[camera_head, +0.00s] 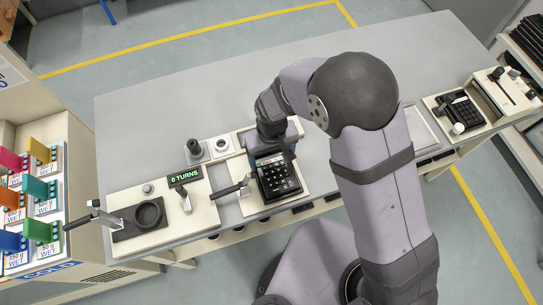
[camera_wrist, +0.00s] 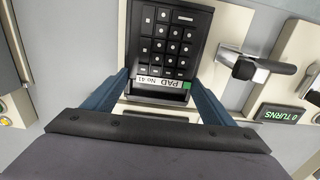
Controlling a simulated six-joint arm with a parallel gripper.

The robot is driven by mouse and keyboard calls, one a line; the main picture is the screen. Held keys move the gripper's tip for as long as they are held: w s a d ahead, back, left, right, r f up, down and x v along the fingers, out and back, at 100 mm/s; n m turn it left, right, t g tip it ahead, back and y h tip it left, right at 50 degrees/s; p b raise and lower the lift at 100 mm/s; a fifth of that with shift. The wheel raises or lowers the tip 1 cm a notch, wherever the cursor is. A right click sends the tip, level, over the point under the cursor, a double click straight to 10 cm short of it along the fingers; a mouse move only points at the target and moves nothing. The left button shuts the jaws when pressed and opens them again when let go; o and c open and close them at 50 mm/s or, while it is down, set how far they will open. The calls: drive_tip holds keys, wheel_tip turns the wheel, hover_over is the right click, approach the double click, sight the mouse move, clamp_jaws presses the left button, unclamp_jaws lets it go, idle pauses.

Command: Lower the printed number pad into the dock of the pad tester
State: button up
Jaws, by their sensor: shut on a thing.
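The number pad (camera_head: 278,178) is black with white-marked keys and sits over a cream station in the middle of the bench. In the wrist view the pad (camera_wrist: 165,45) has a "PAD No 41" label and a green patch at its near end. My gripper (camera_wrist: 158,84) is shut on that end, one blue finger on each side. From above, my gripper (camera_head: 272,153) hides part of the pad's far end. I cannot tell whether the pad rests on the station or hangs just above it. The dock of the pad tester cannot be made out for sure.
A black-handled lever (camera_head: 232,189) stands close left of the pad. Further left are a "0 TURNS" display (camera_head: 185,177) and a round black cup (camera_head: 149,214). A cream unit with a dark keypad-like part (camera_head: 458,110) stands at the right end. The back of the grey bench (camera_head: 190,100) is clear.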

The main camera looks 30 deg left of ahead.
drive_tip(key=o, duration=1.6)
drive_tip(key=shift+f, duration=0.1)
drive_tip(key=shift+r+p, duration=2.95)
drive_tip(key=shift+r, duration=0.65)
drive_tip(key=w+d+r+m, duration=0.2)
drive_tip(key=w+d+r, duration=0.25)
drive_tip(key=d, duration=0.45)
drive_tip(key=s+d+r+m, duration=0.2)
drive_tip(key=d, duration=0.5)
drive_tip(key=s+d+r+m, duration=0.2)
drive_tip(key=d+r, duration=0.1)
drive_tip(key=d, duration=0.5)
drive_tip(key=s+d+r+m, duration=0.2)
drive_tip(key=d+r+m, duration=0.1)
drive_tip(key=d, duration=0.5)
drive_tip(key=shift+s, duration=0.25)
